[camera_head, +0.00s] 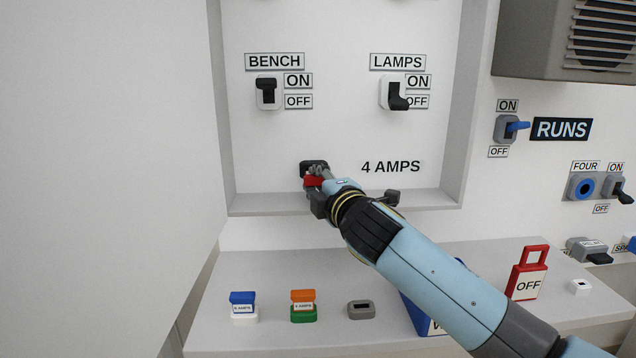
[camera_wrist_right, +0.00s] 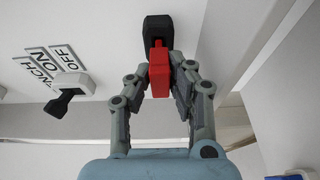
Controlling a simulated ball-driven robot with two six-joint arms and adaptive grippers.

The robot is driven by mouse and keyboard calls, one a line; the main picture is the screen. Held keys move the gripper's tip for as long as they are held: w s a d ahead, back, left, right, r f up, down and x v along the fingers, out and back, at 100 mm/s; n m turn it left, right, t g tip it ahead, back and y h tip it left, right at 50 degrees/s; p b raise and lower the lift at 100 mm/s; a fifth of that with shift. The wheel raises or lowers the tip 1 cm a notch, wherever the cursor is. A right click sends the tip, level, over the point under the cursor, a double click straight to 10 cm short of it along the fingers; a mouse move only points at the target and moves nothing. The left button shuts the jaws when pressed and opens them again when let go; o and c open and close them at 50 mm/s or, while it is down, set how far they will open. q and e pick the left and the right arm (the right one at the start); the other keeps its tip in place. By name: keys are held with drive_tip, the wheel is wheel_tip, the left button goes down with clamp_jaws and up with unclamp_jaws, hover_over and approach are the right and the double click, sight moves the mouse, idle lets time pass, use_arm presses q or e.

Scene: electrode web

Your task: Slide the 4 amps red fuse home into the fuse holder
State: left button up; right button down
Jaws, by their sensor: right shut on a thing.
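The red fuse (camera_head: 313,181) is between the fingers of my right gripper (camera_head: 318,176), in front of the black fuse holder (camera_head: 313,165) on the panel, left of the "4 AMPS" label (camera_head: 391,167). In the right wrist view the right gripper (camera_wrist_right: 160,88) is shut on the red fuse (camera_wrist_right: 159,77). The fuse's far end meets the opening of the black holder (camera_wrist_right: 158,28); how deep it sits I cannot tell. The fuse's own label is hidden. My left gripper is not in view.
A blue fuse (camera_head: 242,298), an orange-topped fuse in a green base (camera_head: 303,299) and an empty grey holder (camera_head: 361,309) stand on the shelf below. A red "OFF" tag (camera_head: 527,275) stands at right. Recess walls and a ledge (camera_head: 420,199) surround the holder.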

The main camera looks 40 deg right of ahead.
drive_tip(key=shift+w+d, duration=0.45)
drive_tip(key=shift+w, duration=0.3)
drive_tip(key=c, duration=1.1)
unclamp_jaws()
drive_tip(key=shift+c, duration=0.2)
drive_tip(key=v, duration=1.2)
